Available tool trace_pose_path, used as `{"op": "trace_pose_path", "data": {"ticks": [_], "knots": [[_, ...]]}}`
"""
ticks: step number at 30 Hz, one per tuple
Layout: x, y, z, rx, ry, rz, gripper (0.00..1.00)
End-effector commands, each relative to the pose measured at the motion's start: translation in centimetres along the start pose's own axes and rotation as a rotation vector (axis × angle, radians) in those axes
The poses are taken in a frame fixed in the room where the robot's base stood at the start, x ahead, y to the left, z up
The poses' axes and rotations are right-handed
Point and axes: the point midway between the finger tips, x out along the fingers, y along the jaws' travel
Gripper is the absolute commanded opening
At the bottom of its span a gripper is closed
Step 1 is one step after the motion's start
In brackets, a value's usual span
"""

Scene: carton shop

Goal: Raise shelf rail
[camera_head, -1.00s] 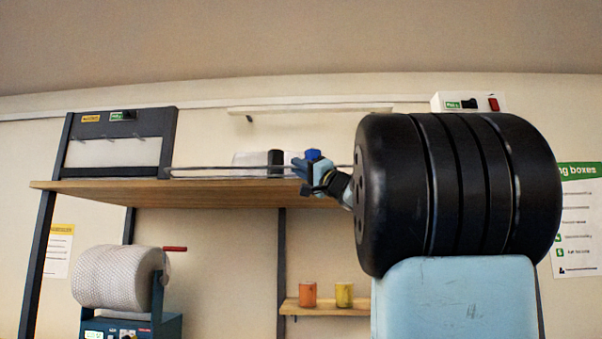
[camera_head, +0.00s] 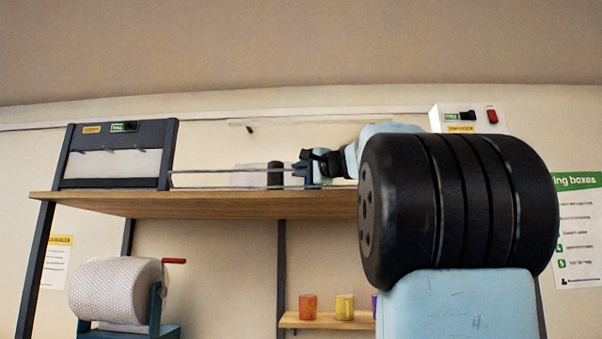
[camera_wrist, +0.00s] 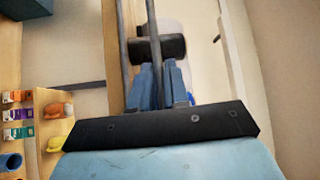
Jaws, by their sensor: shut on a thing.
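The shelf rail (camera_head: 225,170) is a thin grey bar along the front of the high wooden shelf (camera_head: 210,205). A second thin bar runs lower, close above the shelf edge. My gripper (camera_head: 303,167) points left at the right part of the rail, above the shelf. In the wrist view my gripper (camera_wrist: 158,66) has its blue fingers close together around the upper rail bar (camera_wrist: 150,20). The exact contact is partly hidden. A black cylinder (camera_head: 274,175) stands just beyond the fingertips. A bit of bright blue (camera_wrist: 191,98) shows beside the right finger.
A dark-framed unit (camera_head: 120,155) stands at the shelf's left end. A white roll (camera_head: 115,290) with a red handle sits below. Orange (camera_head: 308,306) and yellow (camera_head: 345,306) mugs stand on a small lower shelf. A white switch box (camera_head: 467,118) is at upper right.

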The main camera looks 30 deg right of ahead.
Motion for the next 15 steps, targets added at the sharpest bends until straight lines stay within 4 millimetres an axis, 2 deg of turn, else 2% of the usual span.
{"op": "trace_pose_path", "data": {"ticks": [15], "knots": [[0.32, 0.05, -0.24, 0.041, -0.002, 0.042, 0.0]]}}
